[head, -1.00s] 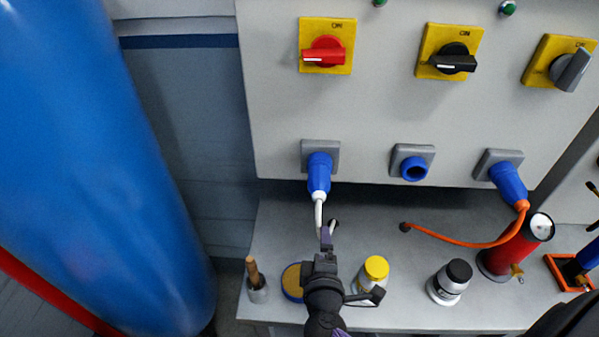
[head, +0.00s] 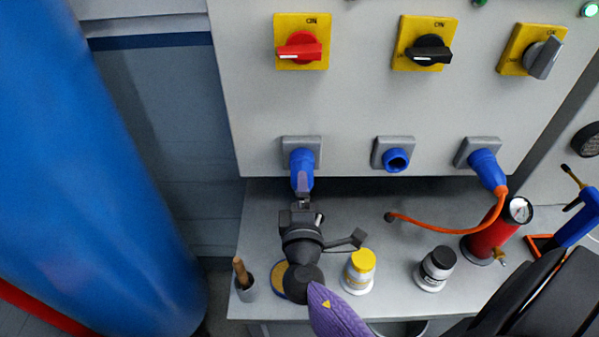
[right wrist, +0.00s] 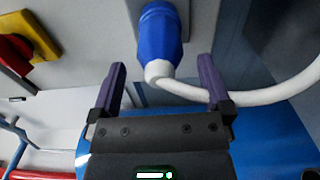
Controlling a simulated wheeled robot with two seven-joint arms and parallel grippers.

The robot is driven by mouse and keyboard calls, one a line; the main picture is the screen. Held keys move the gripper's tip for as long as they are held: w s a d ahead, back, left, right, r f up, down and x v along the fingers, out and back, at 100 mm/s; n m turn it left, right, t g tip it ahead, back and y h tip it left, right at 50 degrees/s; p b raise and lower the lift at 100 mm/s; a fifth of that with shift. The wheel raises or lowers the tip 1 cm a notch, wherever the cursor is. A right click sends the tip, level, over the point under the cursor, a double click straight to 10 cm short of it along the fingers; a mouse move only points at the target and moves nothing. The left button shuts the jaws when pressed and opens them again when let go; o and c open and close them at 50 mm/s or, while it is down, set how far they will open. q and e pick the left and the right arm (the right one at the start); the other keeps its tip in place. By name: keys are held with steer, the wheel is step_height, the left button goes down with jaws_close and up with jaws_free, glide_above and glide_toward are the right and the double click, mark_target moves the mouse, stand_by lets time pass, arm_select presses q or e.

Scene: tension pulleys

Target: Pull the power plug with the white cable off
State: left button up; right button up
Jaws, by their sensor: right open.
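The blue power plug (head: 301,162) sits in the left grey socket (head: 316,146) of the panel. In the right wrist view the blue plug (right wrist: 160,38) points at my gripper, and its white cable (right wrist: 275,93) bends off to the right, passing by the right finger. My right gripper (head: 302,187) is just below and in front of the plug, overlapping its lower end in the head view. In the right wrist view its purple fingers (right wrist: 160,70) are apart, with the plug's white end between their tips. Whether they touch it cannot be told. My left gripper is not in view.
A middle socket (head: 396,159) is empty. An orange-cabled blue plug (head: 484,167) sits in the right socket. Rotary switches, including a red one (head: 300,47), are above. Below, the bench holds a yellow-capped bottle (head: 361,272), a black-capped bottle (head: 436,268) and a red cylinder (head: 492,237).

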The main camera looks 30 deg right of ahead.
steer(key=x, duration=0.3)
steer(key=shift+w+d+b, duration=0.2)
steer(key=shift+w+b, duration=0.15)
steer(key=shift+w+d, duration=0.15)
steer(key=shift+d+r, duration=0.1)
steer(key=shift+r, duration=0.3)
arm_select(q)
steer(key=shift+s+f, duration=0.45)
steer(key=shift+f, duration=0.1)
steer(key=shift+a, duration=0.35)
arm_select(e)
steer(key=shift+w+r, duration=0.1)
steer(key=shift+r, duration=0.05)
arm_select(q)
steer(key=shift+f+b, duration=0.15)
steer(key=shift+b, duration=0.15)
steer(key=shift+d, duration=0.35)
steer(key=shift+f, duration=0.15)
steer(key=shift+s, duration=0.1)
arm_select(e)
steer(key=shift+c, duration=0.3)
